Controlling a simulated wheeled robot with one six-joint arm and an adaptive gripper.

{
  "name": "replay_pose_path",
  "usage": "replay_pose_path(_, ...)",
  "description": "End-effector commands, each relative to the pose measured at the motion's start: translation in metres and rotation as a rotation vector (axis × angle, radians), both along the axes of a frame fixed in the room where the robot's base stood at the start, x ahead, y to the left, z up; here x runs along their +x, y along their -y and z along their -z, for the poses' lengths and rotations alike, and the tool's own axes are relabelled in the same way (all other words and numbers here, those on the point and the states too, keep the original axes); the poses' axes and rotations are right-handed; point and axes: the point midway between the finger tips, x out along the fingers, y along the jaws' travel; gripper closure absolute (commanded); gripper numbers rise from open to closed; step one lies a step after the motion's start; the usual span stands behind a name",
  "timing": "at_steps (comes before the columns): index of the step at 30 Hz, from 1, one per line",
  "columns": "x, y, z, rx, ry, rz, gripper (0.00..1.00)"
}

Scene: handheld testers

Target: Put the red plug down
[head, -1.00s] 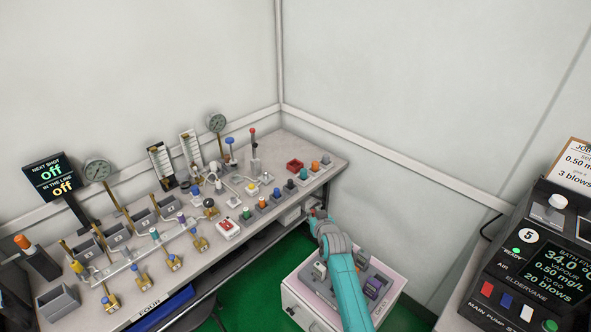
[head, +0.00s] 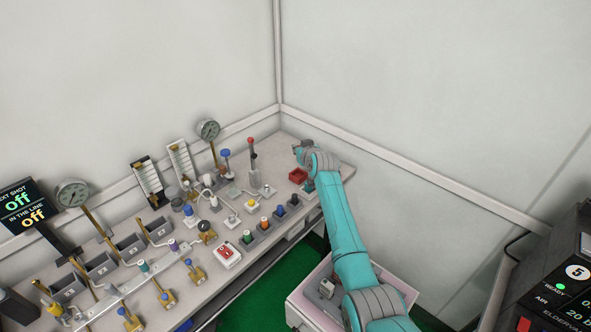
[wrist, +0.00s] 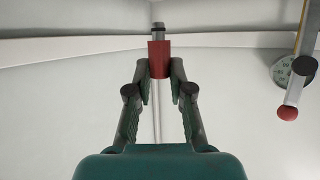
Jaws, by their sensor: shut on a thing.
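In the wrist view the red plug (wrist: 158,60), a red block with a dark and grey metal stem, is held between the fingertips of my gripper (wrist: 158,72). My gripper is shut on it, and the wall corner shows behind. In the head view my gripper (head: 299,149) is over the back right end of the bench (head: 273,152). The plug cannot be made out clearly there.
Several coloured plugs in grey blocks line the bench's front edge.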

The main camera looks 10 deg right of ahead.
Motion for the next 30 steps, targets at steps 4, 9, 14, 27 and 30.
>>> replay_pose_path(4,-0.001,0.0,0.028,0.002,-0.005,0.001,1.0)
replay_pose_path(9,-0.001,0.0,0.049,0.002,-0.003,0.001,1.0)
replay_pose_path(14,-0.001,0.0,0.062,0.001,-0.003,0.0,1.0)
replay_pose_path(27,-0.001,0.0,0.094,0.001,0.0,0.001,1.0)
replay_pose_path(30,-0.001,0.0,0.094,0.0,-0.001,0.001,1.0)
